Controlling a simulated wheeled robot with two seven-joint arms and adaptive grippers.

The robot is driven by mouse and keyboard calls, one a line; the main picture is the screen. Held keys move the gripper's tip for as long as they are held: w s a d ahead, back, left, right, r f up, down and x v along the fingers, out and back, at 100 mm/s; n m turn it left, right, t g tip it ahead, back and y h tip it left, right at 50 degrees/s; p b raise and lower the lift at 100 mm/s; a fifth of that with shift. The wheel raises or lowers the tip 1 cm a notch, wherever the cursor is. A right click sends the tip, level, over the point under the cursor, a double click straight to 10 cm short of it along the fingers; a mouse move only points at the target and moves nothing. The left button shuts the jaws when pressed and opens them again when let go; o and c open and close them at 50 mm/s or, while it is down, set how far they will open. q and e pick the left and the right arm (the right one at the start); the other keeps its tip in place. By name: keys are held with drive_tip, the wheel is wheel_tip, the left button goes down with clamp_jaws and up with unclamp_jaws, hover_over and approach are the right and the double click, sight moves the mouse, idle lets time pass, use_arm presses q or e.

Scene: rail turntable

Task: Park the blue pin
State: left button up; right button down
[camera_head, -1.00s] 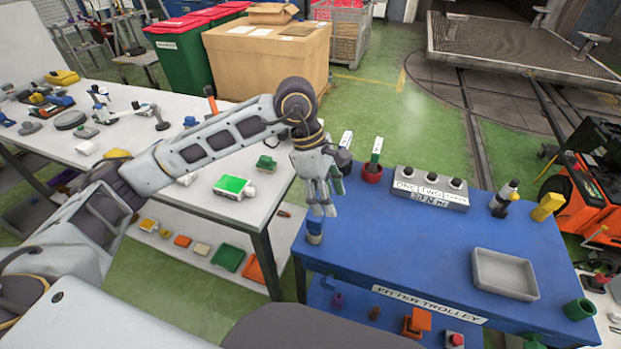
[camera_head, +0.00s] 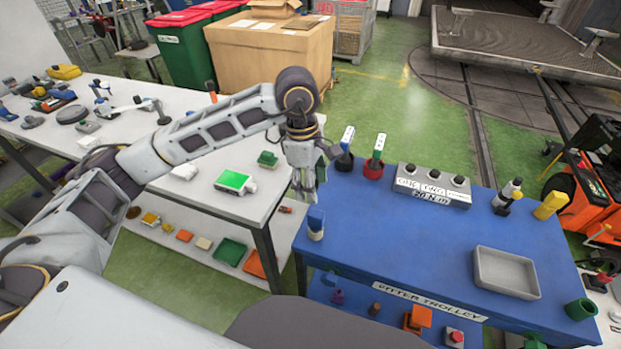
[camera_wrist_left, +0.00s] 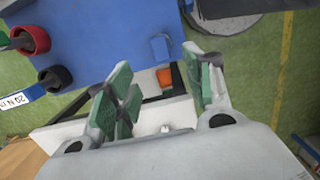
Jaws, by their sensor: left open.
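The blue pin (camera_head: 316,222), with a blue upper part and a pale grey lower part, stands upright near the front left corner of the blue trolley top (camera_head: 400,235). My left gripper (camera_head: 303,193) is open and empty, pointing down just above and slightly left of the pin in the head view. The left wrist view shows its two green-padded fingers (camera_wrist_left: 163,92) wide apart. A blue piece that looks like the pin (camera_wrist_left: 160,47) shows there beyond the fingers, at the trolley edge, not between the pads. My right gripper is out of view.
A red cup (camera_head: 373,169) and a black cup (camera_head: 344,162) hold labelled tools at the trolley's back left. A grey block (camera_head: 432,187) with several black-topped fittings stands beside them. A grey tray (camera_head: 506,272) is at the right. The trolley's middle is clear. A white table (camera_head: 200,205) stands left.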

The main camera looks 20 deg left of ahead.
sight(316, 213)
use_arm(q)
drive_tip(key=f, duration=0.5)
drive_tip(key=shift+d, duration=0.3)
drive_tip(key=f, duration=0.3)
drive_tip(key=f+p, duration=0.1)
drive_tip(key=f, duration=0.1)
drive_tip(key=shift+d+f, duration=0.35)
drive_tip(key=shift+f, duration=0.6)
drive_tip(key=shift+d+f, duration=0.1)
drive_tip(key=shift+f, duration=0.15)
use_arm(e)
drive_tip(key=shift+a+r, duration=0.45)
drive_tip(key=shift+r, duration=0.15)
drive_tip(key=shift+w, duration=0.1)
use_arm(q)
drive_tip(key=c, duration=1.1)
drive_tip(key=o, duration=0.4)
clamp_jaws()
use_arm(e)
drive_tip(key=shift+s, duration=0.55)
